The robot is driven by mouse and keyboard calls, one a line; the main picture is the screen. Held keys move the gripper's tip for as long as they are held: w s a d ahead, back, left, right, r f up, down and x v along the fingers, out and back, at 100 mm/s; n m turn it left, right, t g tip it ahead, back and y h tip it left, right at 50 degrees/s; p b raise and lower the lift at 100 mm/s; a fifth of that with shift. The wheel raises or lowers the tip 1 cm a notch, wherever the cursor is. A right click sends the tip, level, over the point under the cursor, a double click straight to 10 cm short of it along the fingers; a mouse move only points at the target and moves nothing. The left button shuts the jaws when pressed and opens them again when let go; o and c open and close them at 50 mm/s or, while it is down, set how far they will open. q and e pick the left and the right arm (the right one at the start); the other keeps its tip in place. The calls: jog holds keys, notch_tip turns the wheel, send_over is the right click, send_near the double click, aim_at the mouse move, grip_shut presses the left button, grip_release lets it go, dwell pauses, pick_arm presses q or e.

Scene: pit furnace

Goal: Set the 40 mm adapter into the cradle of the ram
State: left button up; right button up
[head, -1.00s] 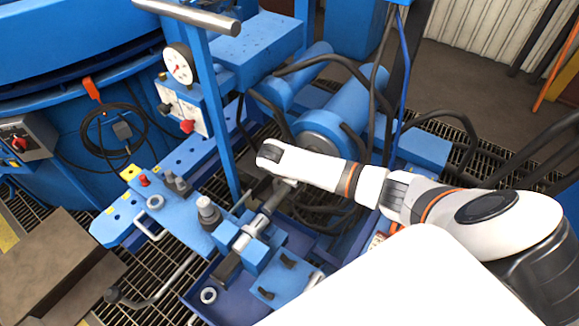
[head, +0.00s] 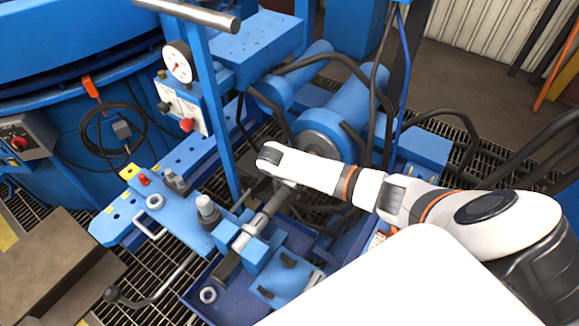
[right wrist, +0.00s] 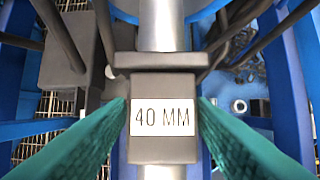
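The 40 mm adapter (right wrist: 163,150) is a dark grey block with a white "40 MM" label and a wider flange at its far end. The two green fingers of my right gripper (right wrist: 162,103) lie against its left and right sides. A silver rod (right wrist: 160,25) runs in line beyond the flange. In the head view the ram (head: 265,212) is a grey bar along the blue bench, leading up to my right wrist. My wrist hides the adapter and fingertips there. Whether the adapter sits in the cradle cannot be told. My left gripper is out of view.
A blue bench plate (head: 180,215) with several fittings lies left of the ram. A gauge post (head: 215,120) stands close behind it. Black hoses (head: 375,100) and a blue cylinder (head: 345,115) crowd the space behind my wrist. A blue tray (head: 200,300) lies in front.

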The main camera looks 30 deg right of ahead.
jog(key=shift+o, duration=1.3)
jog(key=shift+s+f, duration=0.15)
jog(key=p+v, duration=0.1)
jog(key=v, duration=1.1)
jog(key=shift+p, duration=0.3)
